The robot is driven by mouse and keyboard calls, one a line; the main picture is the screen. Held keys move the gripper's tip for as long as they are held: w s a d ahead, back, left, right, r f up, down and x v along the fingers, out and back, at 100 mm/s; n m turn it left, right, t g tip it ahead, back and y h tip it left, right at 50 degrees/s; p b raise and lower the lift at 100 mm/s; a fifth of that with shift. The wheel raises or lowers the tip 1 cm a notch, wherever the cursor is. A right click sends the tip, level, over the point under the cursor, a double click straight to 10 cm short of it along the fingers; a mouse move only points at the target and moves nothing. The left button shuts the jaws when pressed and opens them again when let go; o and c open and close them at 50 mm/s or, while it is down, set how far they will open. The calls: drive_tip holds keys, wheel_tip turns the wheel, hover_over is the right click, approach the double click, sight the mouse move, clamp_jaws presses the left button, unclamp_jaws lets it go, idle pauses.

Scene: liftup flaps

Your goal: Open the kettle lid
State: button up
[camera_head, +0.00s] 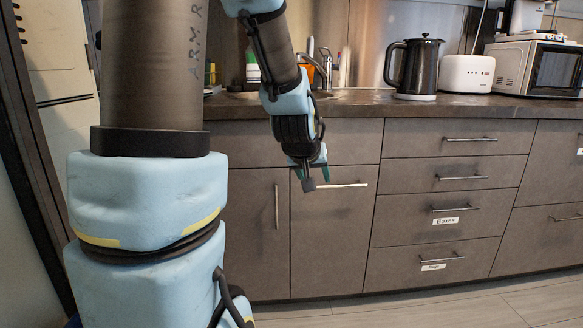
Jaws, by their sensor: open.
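A dark kettle (418,68) stands upright on a pale base on the counter, right of the picture's middle. Its black handle (393,64) is on the left side. Its lid (425,39) is at the top and looks shut. My gripper (308,184) hangs pointing down in front of the lower cabinets, below the counter's edge. It is left of and lower than the kettle, well apart from it. It is open and nothing shows between its fingers.
A white toaster (466,74) stands right of the kettle, and a white microwave (540,67) is farther right. A sink tap (325,68) and bottles are to the left. The dark counter (455,107) is clear before the kettle. Drawers with bar handles (463,178) are below.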

drive_tip(key=s+a+f+g+y, duration=0.1)
drive_tip(key=s+a+f+g, duration=0.25)
drive_tip(key=s+a, duration=0.35)
drive_tip(key=s+a+f+g+y, duration=0.25)
drive_tip(key=s+a+f, duration=0.2)
drive_tip(key=s, duration=0.35)
drive_tip(key=w+a+p+v, duration=0.1)
drive_tip(key=w+p+v, duration=0.2)
drive_tip(key=p+v, duration=1.1)
drive_tip(key=w+r+p+v, duration=0.1)
drive_tip(key=w+p+v, duration=0.2)
drive_tip(key=p+v, duration=1.2)
drive_tip(key=shift+a+g+h, duration=0.4)
drive_tip(key=shift+a+h, duration=0.05)
drive_tip(key=shift+a, duration=0.35)
drive_tip(key=shift+s+r, duration=0.1)
